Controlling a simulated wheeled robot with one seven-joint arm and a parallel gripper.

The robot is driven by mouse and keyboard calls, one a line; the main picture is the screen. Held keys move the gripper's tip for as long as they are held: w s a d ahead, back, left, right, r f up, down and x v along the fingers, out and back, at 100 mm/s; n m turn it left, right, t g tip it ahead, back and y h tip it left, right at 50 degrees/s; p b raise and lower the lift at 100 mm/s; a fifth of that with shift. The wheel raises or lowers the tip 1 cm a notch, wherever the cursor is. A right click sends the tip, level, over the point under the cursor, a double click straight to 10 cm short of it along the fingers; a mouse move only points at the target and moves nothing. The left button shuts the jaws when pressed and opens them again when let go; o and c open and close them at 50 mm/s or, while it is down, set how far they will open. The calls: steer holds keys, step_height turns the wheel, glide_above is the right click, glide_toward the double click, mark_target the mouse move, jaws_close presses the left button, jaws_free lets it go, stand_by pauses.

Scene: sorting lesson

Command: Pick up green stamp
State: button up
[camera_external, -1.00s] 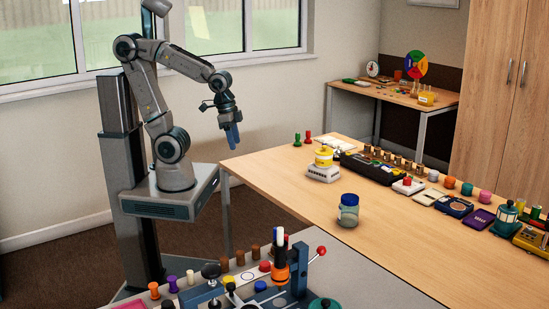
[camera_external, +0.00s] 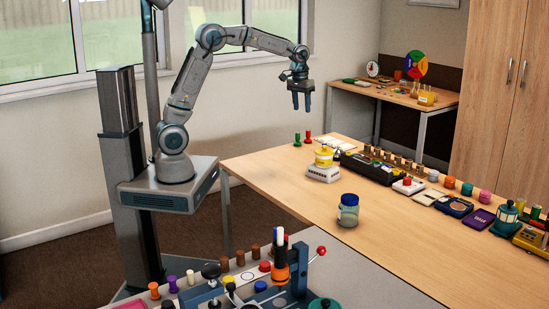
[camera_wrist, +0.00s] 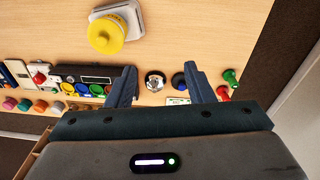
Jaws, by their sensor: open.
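The green stamp (camera_external: 297,139) stands upright at the far left corner of the large wooden table (camera_external: 265,172), next to a red stamp (camera_external: 308,136). In the wrist view the green stamp (camera_wrist: 231,76) shows at the right, outside the right finger, with the red stamp (camera_wrist: 223,94) just below it. My gripper (camera_external: 301,108) is open and empty, fingers pointing down, well above the stamps. In the wrist view my gripper (camera_wrist: 160,68) has its fingers spread, with a silver round object (camera_wrist: 155,80) and a blue object (camera_wrist: 179,81) on the table between them.
A yellow round-topped item on a white base (camera_external: 323,165) stands nearby on the table. A black tray (camera_external: 373,169) and a row of coloured pieces run along the far edge. A blue-lidded jar (camera_external: 348,210) stands alone mid-table, with bare tabletop around it.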

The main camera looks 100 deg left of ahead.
steer(key=a+f+n+p, duration=0.1)
steer(key=a+f+n, duration=0.25)
steer(key=a, duration=1.05)
steer(key=n+g+p, duration=0.1)
steer(key=n, duration=0.3)
glide_above(298, 140)
step_height(298, 140, down, 5)
steer(key=f, duration=0.3)
steer(key=a+f, duration=0.1)
steer(key=f, duration=0.5)
steer(key=shift+s+a, duration=0.25)
steer(key=shift+s, duration=0.1)
steer(key=shift+w+d+f+p, duration=0.15)
steer(key=shift+f+p, duration=0.15)
steer(key=shift+f, duration=1.15)
steer(key=shift+w+f+p, duration=0.1)
steer(key=shift+f+p, duration=0.2)
steer(key=shift+f, duration=1.1)
jaws_close()
